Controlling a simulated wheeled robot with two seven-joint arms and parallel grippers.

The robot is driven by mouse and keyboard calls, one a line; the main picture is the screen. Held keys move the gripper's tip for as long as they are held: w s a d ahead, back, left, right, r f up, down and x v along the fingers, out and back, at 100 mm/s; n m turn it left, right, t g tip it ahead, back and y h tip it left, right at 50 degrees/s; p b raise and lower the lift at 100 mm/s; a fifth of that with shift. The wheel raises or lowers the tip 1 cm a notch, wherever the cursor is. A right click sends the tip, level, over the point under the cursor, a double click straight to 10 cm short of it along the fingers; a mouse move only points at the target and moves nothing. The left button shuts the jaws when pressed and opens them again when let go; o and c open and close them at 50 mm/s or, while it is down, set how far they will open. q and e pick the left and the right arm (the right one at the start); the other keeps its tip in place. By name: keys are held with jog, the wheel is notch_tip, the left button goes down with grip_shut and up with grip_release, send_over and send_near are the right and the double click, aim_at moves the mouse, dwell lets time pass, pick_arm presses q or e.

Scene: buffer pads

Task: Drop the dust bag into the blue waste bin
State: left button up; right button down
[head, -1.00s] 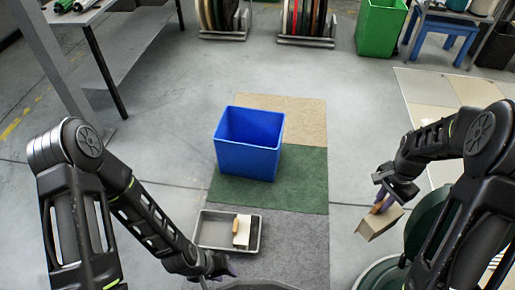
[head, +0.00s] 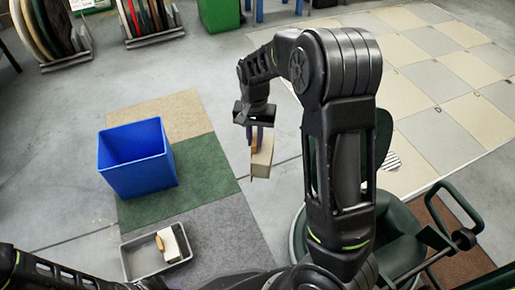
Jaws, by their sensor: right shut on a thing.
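The blue waste bin (head: 137,178) stands upright and open on the mats at left. My right gripper (head: 256,135) is shut on a beige, box-like thing with a brown part at its top, which I take as the dust bag (head: 262,158). The bag hangs below the fingers, clear of the floor, to the right of the bin and apart from it. My left arm shows only at the bottom left edge; its gripper is out of view.
A grey tray (head: 142,268) holding a whitish block with a wooden handle (head: 171,244) sits in front of the bin. Racks of discs (head: 150,22) and a green bin (head: 219,14) stand at the back. A dark green wheeled machine (head: 400,235) stands at right, partly behind my right arm.

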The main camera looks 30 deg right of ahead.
jog(key=w+a+r+n, duration=0.2)
jog(key=a+r+n, duration=0.2)
jog(key=a+r, duration=0.2)
jog(key=w+a+r+n, duration=0.3)
jog(key=a+r, duration=0.3)
jog(key=r, duration=0.3)
jog(key=shift+a+r+n, duration=0.15)
jog(key=shift+a+n, duration=0.2)
jog(key=shift+n, duration=0.35)
jog(key=shift+w+a, duration=0.1)
